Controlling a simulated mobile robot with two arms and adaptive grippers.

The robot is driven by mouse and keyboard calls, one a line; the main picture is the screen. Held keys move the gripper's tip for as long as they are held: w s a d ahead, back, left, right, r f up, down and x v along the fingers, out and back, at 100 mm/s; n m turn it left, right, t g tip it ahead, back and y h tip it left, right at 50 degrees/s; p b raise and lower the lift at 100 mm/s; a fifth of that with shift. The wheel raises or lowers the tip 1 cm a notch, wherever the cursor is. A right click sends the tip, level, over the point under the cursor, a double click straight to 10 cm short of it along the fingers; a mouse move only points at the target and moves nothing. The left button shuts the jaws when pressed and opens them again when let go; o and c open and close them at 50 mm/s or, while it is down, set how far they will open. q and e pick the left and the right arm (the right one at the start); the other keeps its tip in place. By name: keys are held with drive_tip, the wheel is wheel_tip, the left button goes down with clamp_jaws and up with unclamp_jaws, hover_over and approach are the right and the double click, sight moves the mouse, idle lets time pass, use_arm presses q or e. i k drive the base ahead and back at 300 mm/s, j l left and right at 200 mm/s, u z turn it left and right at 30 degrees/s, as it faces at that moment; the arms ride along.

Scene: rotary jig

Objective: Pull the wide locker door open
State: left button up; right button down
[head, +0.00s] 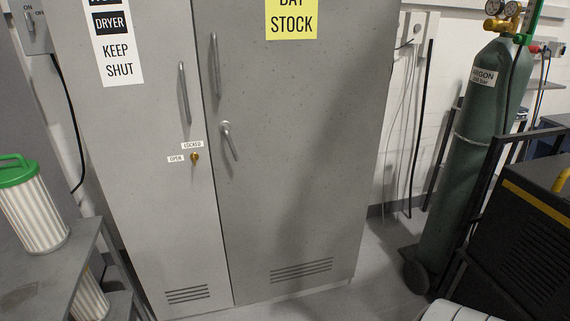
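The wide locker door (310,150) is the right-hand door of a grey metal locker, with a yellow "STOCK" sign (291,18) at its top. It looks shut, flush with the narrow door. Near its left edge are an upright bar handle (215,65) and, below it, a lever handle (230,142) slanting steeply downward. The narrow door (150,200) on the left has its own bar handle (184,93) and a "KEEP SHUT" sign. A small brass knob (195,157) sits on it between "LOCKED" and "OPEN" labels; its setting is too small to tell.
A green argon cylinder (468,160) stands on a cart at the right, beside a black machine (525,230). At the left, a grey shelf unit (75,255) holds a white pleated filter with a green top (32,210). Some floor (380,275) shows right of the locker.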

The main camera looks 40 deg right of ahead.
sight(299, 88)
drive_tip(key=z, duration=1.6)
